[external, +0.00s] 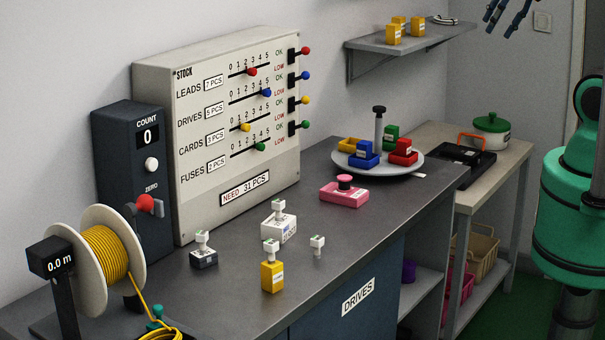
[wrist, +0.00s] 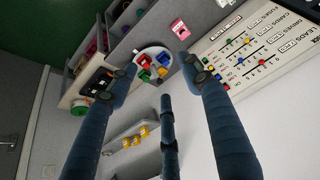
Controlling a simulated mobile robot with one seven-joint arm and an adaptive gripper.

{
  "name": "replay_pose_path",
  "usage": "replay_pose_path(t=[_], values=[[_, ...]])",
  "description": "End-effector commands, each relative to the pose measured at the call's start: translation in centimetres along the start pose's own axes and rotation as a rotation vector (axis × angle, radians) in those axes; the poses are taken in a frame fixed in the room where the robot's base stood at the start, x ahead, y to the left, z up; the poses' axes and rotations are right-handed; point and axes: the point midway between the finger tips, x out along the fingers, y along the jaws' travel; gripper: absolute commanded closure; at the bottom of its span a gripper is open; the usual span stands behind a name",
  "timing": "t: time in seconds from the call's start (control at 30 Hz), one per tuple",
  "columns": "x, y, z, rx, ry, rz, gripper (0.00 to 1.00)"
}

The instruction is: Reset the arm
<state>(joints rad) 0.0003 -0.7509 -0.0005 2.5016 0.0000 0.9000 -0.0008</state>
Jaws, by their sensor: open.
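My gripper (external: 507,14) shows at the top right edge of the external view, only its dark finger ends in frame. It is raised in the air, clear of the bench and near the wall shelf. In the wrist view, my gripper (wrist: 157,65) has its dark blue fingers spread wide with nothing between them. Beyond the fingertips, some distance off, lies the round grey tray (wrist: 140,54) with coloured bins. My green arm stands at the right of the external view. The links between it and the fingers are out of frame.
The wall shelf (external: 432,38) holds yellow blocks. The dark bench (external: 340,235) carries the stock panel (external: 190,130), a count box (external: 125,185), a yellow cable spool (external: 75,235), small blocks and a pink button box (external: 343,194). A side table (external: 515,150) holds a green-lidded pot (external: 491,130).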

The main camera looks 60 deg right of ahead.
Motion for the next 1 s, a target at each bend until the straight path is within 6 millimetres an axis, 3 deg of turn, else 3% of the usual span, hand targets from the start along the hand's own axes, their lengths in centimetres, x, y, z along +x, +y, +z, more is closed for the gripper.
replay_pose_path(t=[0.47,0.67,1.0], values=[[0.8,0.0,0.4,0.0,0.0,0.0,0.51],[3.1,0.0,1.6,0.0,0.0,0.0,0.51],[8.6,0.0,4.5,0.001,0.0,0.0,0.51]])
